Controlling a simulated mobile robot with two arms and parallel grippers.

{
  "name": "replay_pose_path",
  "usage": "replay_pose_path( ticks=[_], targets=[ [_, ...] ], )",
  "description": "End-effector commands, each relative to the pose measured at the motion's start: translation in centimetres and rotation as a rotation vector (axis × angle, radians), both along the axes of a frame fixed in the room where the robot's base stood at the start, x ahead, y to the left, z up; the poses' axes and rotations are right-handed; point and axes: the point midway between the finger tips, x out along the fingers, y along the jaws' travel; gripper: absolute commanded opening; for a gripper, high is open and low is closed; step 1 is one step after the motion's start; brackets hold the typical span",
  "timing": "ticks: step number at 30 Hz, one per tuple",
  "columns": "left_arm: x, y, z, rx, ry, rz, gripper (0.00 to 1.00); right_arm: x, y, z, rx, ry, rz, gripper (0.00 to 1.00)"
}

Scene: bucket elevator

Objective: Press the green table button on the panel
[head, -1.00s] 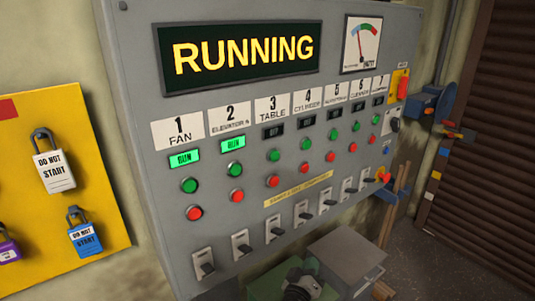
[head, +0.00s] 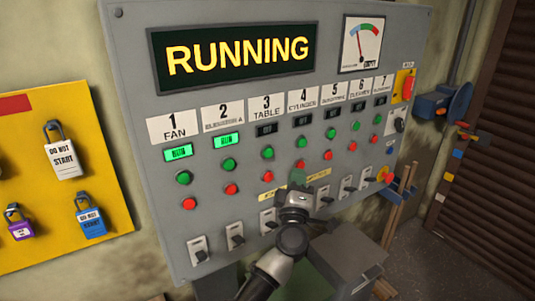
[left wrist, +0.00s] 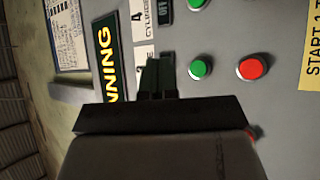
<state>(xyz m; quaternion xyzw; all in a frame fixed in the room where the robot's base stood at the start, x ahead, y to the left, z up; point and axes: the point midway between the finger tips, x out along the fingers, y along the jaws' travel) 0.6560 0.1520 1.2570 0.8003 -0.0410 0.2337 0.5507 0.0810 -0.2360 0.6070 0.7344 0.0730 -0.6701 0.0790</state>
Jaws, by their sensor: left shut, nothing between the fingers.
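The green table button (head: 267,153) sits in the third column of the grey panel, under the "3 TABLE" label and its dark indicator (head: 266,130). The red table button (head: 270,175) is below it. My left gripper (head: 297,177) is shut and empty, in front of the panel, right of and lower than the green table button in the head view. In the left wrist view its fingers (left wrist: 157,76) show beside the green table button (left wrist: 200,69), by the "3" label; whether they touch the panel cannot be told. My right gripper is not in view.
The panel display (head: 237,56) reads "RUNNING". The fan and elevator indicators are lit green. Other buttons lie close on both sides, with toggle switches (head: 235,236) below. A yellow lock board (head: 110,165) hangs at left, and a grey box (head: 345,262) stands below the panel.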

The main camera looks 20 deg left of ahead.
Motion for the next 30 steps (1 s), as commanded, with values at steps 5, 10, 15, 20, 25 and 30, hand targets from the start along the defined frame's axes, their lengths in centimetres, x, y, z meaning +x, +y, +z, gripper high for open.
replay_pose_path(
  ticks=[5,10,15,20,25,30],
  targets=[
    [0.2,0.2,-0.1,0.001,0.000,0.000,0.00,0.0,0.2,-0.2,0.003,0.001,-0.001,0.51],
    [1.0,1.4,-0.3,0.003,0.000,0.003,0.00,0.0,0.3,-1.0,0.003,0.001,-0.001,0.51],
    [2.6,3.3,-0.4,0.004,0.000,0.003,0.00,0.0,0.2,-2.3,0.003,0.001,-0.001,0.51],
    [3.9,5.0,-0.4,0.004,-0.001,0.002,0.00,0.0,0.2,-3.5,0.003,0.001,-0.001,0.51],
    [4.9,6.3,-0.2,0.003,0.001,0.001,0.00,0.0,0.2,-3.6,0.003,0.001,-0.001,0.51],
    [5.4,6.9,-0.1,0.003,0.002,0.001,0.00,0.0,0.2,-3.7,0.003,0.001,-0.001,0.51]
  ],
)
